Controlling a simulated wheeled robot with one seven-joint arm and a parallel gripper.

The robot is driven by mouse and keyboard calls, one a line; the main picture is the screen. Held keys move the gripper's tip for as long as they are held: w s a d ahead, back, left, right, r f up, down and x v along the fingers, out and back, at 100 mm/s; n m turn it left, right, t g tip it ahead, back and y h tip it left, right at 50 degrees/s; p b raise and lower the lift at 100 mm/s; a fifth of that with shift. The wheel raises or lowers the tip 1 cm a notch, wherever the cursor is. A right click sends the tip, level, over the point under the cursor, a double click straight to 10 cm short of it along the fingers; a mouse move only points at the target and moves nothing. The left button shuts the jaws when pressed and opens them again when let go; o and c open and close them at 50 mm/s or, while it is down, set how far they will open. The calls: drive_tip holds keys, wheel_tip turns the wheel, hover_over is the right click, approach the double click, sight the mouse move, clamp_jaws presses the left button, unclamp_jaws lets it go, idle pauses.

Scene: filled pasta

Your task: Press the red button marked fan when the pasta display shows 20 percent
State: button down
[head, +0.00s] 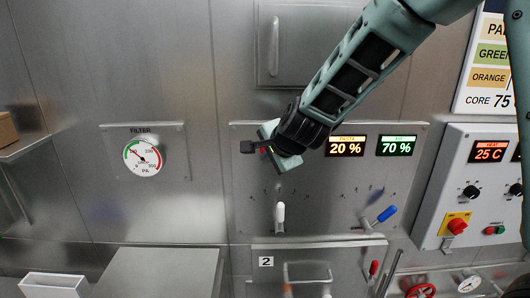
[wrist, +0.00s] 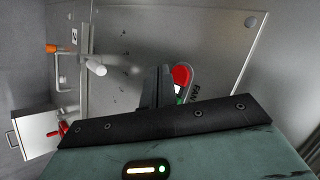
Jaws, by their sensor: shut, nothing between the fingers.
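The pasta display (head: 345,145) on the wall panel reads 20 %. My gripper (head: 248,147) is shut and empty, in front of the panel just left of that display. In the wrist view its dark fingers (wrist: 158,88) stand right beside the red button (wrist: 181,75), which has a FAN label next to it, and overlap its near edge. A bit of green shows just below the red button. I cannot tell whether the fingers touch the button. In the head view my gripper hides most of the button's area.
A green display (head: 396,145) beside the pasta display reads 70 %. Below are a white-handled lever (head: 280,212) and a blue-handled lever (head: 384,215). A filter gauge (head: 142,158) is at left. A control box (head: 470,185) with knobs and a red switch is at right.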

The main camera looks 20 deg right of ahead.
drive_tip(key=shift+w+d, duration=0.25)
drive_tip(key=shift+w, duration=0.35)
drive_tip(key=shift+w, duration=0.1)
idle(1.6)
drive_tip(key=shift+w+d, duration=0.1)
drive_tip(key=shift+w, duration=0.2)
drive_tip(key=shift+w+d, duration=0.15)
drive_tip(key=shift+w, duration=0.2)
idle(0.7)
drive_tip(key=shift+s, duration=0.1)
drive_tip(key=shift+s+a, duration=0.3)
drive_tip(key=shift+s, duration=0.35)
drive_tip(key=shift+s, duration=0.1)
drive_tip(key=s, duration=0.1)
drive_tip(key=s+a, duration=0.1)
drive_tip(key=s, duration=0.2)
drive_tip(key=shift+s+a, duration=0.25)
drive_tip(key=shift+s, duration=0.05)
